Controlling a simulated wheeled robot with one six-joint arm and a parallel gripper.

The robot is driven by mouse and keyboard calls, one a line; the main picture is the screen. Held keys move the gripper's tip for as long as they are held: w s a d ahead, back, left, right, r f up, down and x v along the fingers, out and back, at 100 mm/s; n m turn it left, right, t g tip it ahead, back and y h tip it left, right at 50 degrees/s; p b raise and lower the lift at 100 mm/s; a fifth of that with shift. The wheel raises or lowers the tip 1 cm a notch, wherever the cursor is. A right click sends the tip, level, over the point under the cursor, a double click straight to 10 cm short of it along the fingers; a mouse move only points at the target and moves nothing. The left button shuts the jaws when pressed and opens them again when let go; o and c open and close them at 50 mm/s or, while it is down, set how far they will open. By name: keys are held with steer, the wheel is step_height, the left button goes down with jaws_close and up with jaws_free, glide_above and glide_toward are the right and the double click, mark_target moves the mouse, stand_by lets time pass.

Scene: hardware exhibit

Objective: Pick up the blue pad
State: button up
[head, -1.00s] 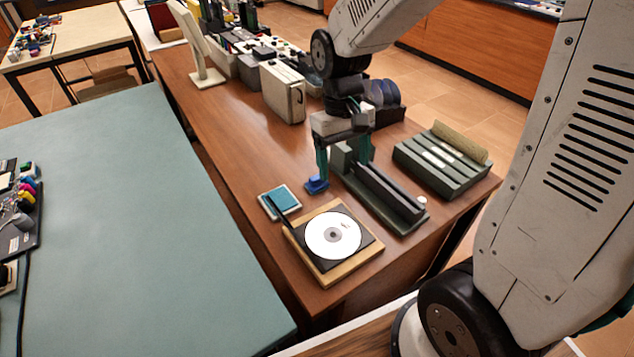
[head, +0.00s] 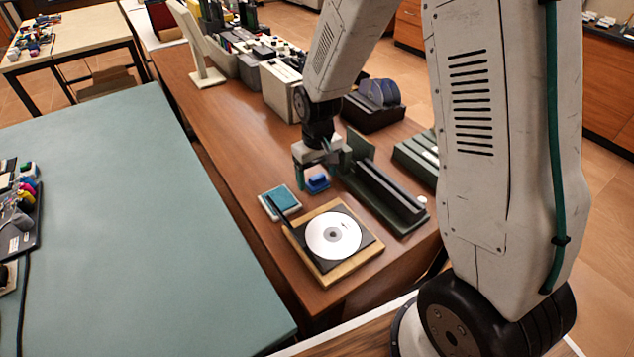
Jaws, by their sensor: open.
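My gripper (head: 316,178) is open and empty, pointing down above the small blue block. One green finger (head: 299,178) shows to the left of the block; the other is hard to make out against the dark green holder behind it. I cannot tell the exact gap between the fingers and the block.
A disc on a wooden-edged stand (head: 333,236) is in front. A long dark-green holder (head: 382,195) stands close on the right. Grey boxes (head: 281,90) and a white stand (head: 205,75) are behind. Bare tabletop lies to the left rear.

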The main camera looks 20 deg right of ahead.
steer(key=shift+f, duration=0.5)
steer(key=c, duration=1.2)
steer(key=shift+o, duration=0.2)
steer(key=shift+r, duration=0.2)
